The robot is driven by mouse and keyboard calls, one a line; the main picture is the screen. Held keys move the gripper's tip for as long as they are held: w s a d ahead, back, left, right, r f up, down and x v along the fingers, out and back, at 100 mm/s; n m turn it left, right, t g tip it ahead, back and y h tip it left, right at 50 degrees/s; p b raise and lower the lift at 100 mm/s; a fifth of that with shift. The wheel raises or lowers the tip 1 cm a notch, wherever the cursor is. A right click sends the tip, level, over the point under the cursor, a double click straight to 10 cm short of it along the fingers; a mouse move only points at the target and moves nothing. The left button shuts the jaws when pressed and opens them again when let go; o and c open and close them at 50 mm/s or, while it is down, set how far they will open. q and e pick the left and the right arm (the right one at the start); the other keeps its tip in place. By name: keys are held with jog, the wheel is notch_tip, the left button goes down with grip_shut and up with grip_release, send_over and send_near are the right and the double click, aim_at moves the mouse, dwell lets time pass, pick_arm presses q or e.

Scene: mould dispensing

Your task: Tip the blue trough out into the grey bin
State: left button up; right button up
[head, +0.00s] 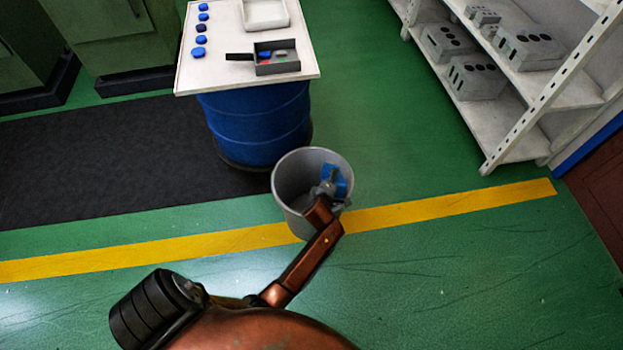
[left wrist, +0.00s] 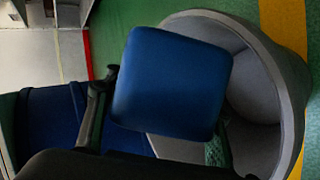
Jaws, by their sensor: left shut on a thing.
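The grey bin (head: 290,200) stands upright on the floor, its mouth open to the head camera. My left gripper (head: 325,186) is at the right side of its mouth, shut on the blue trough (head: 342,186). The trough is tilted over the bin's opening, partly hidden by the gripper. In the left wrist view the trough (left wrist: 172,83) shows a flat blue face between the fingers, with the bin (left wrist: 288,75) behind it. The inside of the trough is hidden, and I cannot tell whether it holds anything. My right gripper is not in view.
A white-topped table (head: 215,72) on a blue drum (head: 262,125) stands behind the bin. It holds a white tray (head: 264,26), a dark grey box (head: 290,68) with small pieces, and several blue caps (head: 198,53). A shelf rack (head: 535,100) stands at the right. Floor right of the bin is clear.

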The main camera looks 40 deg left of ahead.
pick_arm(q)
jog(key=shift+s+a+r, duration=0.15)
jog(key=shift+s+a, duration=0.05)
jog(key=shift+a, duration=0.05)
jog(key=shift+s+a+h+p, duration=0.15)
jog(key=shift+h+p, duration=0.15)
jog(key=shift+s+a+r+n+t, duration=0.2)
jog(key=shift+a+n+t, duration=0.1)
jog(key=shift+t, duration=0.1)
jog(key=shift+s+a+p, duration=0.2)
jog(key=shift+s+p, duration=0.05)
jog(key=shift+p, duration=0.05)
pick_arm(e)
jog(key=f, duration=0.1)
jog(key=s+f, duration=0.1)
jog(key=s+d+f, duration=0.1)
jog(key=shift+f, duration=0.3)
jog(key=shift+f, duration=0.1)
pick_arm(q)
jog(key=shift+s+a+r+n, duration=0.1)
jog(key=shift+a+n, duration=0.05)
jog(key=shift+n, duration=0.15)
jog(key=shift+t+h, duration=0.3)
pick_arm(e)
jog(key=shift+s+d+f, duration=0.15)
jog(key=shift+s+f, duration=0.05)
